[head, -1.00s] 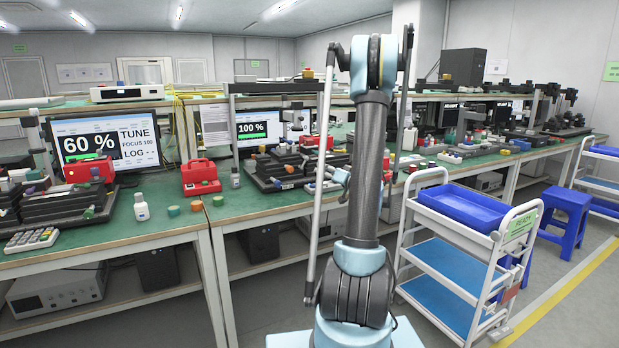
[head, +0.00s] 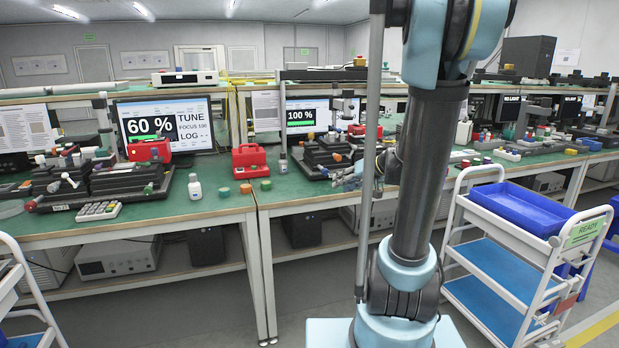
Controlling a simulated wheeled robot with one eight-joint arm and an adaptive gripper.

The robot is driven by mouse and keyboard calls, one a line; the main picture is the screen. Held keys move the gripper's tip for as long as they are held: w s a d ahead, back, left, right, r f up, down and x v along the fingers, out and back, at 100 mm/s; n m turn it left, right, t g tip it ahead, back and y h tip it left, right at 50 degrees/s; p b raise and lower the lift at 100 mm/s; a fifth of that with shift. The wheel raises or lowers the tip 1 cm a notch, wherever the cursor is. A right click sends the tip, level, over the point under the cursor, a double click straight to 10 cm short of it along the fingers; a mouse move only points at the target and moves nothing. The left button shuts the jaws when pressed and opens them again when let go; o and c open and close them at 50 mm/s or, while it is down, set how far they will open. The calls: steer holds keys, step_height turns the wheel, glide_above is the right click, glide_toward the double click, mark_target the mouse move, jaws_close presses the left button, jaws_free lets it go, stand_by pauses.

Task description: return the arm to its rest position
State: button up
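My arm (head: 425,170) stands upright right of centre in the head view, its upper joint cut off by the top edge. What looks like my gripper (head: 346,178) shows small behind the lower part of the arm, over the front of the green bench. It is partly hidden by the arm and a thin rod, and I cannot tell if its fingers are open or shut. I see nothing clearly held in it.
The green bench (head: 225,205) holds red cases (head: 250,161), a white bottle (head: 194,187) and dark optics stages (head: 115,178). A white cart (head: 478,205) with a blue tray (head: 520,203) stands right of my arm. Another cart (head: 35,300) edges in at lower left. Grey floor lies between.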

steer(key=s+d+f+g+h, duration=0.2)
steer(key=s+f, duration=0.1)
steer(key=s, duration=0.6)
steer(key=s+d+f+m+g+h, duration=0.1)
steer(key=s+d+f+h, duration=0.1)
steer(key=s, duration=0.7)
steer(key=s+d+f+g+h, duration=0.2)
steer(key=s+d+f+h, duration=0.1)
steer(key=s, duration=0.6)
steer(key=shift+s+f+m+g+h, duration=0.3)
steer(key=shift+f+h, duration=0.2)
steer(key=shift+f, duration=0.35)
